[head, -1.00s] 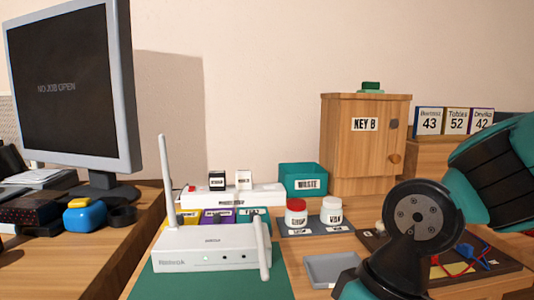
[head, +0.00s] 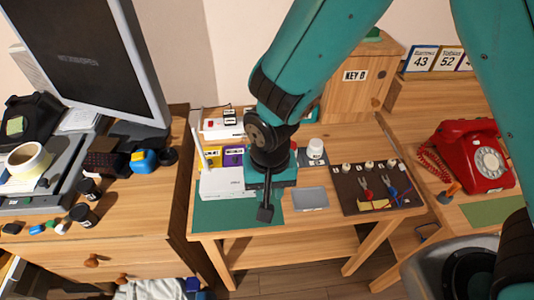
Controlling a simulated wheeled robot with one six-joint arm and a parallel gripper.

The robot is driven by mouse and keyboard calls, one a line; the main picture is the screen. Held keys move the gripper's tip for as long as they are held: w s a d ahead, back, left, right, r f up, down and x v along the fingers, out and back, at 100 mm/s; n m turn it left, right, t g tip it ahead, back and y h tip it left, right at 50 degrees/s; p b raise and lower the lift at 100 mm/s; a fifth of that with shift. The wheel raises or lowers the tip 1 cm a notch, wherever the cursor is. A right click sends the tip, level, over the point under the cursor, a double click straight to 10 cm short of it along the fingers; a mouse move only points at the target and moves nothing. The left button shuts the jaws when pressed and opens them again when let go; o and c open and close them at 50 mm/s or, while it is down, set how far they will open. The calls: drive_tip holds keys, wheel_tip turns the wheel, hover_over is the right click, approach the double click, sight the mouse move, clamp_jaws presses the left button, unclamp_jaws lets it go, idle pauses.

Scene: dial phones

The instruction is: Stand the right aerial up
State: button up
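The white router (head: 222,184) stands on a green mat (head: 215,215) at the front left of the wooden table. Its left aerial (head: 199,150) stands upright. The right aerial is hidden behind my arm and gripper at the router's right end. My gripper (head: 265,213) points down and towards the front, over the mat just right of the router. Its fingers look like one dark shape from here, so I cannot tell whether they are open or touch the aerial.
A grey tray (head: 310,198) lies right of the mat. Further right is a dark board (head: 375,187) with pliers and wires. A white-lidded jar (head: 316,148) and the KEY B cabinet (head: 355,90) stand behind. A red phone (head: 475,155) is far right.

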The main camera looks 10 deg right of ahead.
drive_tip(key=shift+a+r+p, duration=0.15)
drive_tip(key=shift+r+p, duration=0.1)
drive_tip(key=shift+p, duration=0.05)
wheel_tip(320, 180, down, 9)
drive_tip(key=b, duration=0.7)
drive_tip(key=shift+f, duration=0.1)
drive_tip(key=c, duration=0.4)
